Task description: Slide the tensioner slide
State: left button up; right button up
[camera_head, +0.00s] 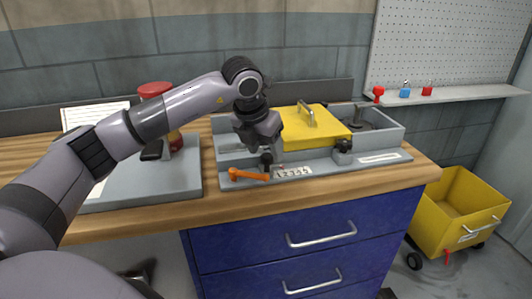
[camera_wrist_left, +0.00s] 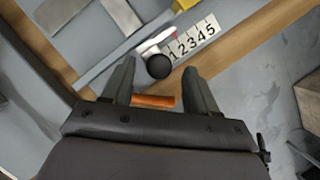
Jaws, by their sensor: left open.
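The tensioner slide shows as a round black knob (camera_head: 267,158) beside a white number scale (camera_head: 292,172) on the grey fixture's front ledge. In the left wrist view the knob (camera_wrist_left: 158,67) sits near the scale's low-number end (camera_wrist_left: 192,38), with a small white and red piece beside it. An orange lever (camera_head: 248,175) lies at the front; its orange part (camera_wrist_left: 153,101) shows between my fingers. My left gripper (camera_head: 266,148) points down over the knob, open, with one finger on each side of it in the wrist view. I cannot tell whether they touch. My right gripper is not in view.
A yellow cover (camera_head: 306,124) with a handle sits on the grey fixture behind the ledge. A black clamp knob (camera_head: 343,147) stands to the right. A red-topped post (camera_head: 155,90) is at left. Blue drawers (camera_head: 310,232) are below; a yellow cart (camera_head: 459,210) stands right.

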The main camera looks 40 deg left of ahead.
pick_arm(q)
jog(key=v, duration=0.5)
dwell(0.4)
